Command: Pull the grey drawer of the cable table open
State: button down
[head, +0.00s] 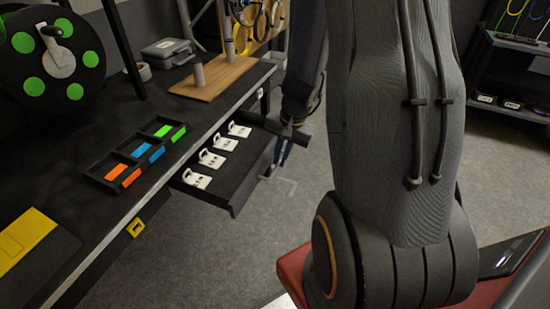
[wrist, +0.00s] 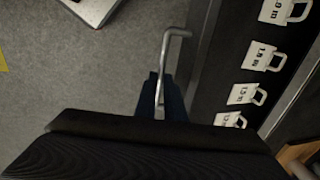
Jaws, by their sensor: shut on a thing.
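The grey drawer (head: 252,179) of the cable table (head: 95,185) stands out from under the tabletop in the head view. Several white labelled tags (head: 212,158) lie in a row inside it. My gripper (head: 284,147) is at the drawer's front, partly hidden by my own arm in the head view. In the wrist view the fingers (wrist: 163,88) are shut on the metal bar handle (wrist: 179,33) of the drawer. The drawer's dark interior (wrist: 222,65) and its tags (wrist: 262,56) show to the right of the handle.
On the tabletop are a black tray with coloured blocks (head: 133,160), a cable reel (head: 50,58), a yellow item (head: 25,238) and a wooden board with posts (head: 222,78). Grey floor (head: 290,195) is clear before the drawer. A dark shelf (head: 515,80) stands at the right.

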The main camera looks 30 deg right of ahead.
jog(key=c, duration=1.8)
grip_release()
jog(key=shift+c, duration=0.2)
notch_tip(320, 180, up, 8)
jog(key=s+d+p, duration=0.1)
jog(key=shift+s+f, duration=0.15)
jog(key=s+a+r+n, duration=0.3)
jog(key=s+a+n, duration=0.1)
jog(key=a, duration=0.3)
jog(key=s+a+r+n+g+h, duration=0.1)
jog(key=s+a+r+n, duration=0.2)
jog(key=s+a+n, duration=0.2)
jog(key=a+n, duration=0.1)
jog(key=a, duration=0.2)
jog(key=shift+s+r+n, duration=0.3)
jog(key=shift+n, duration=0.1)
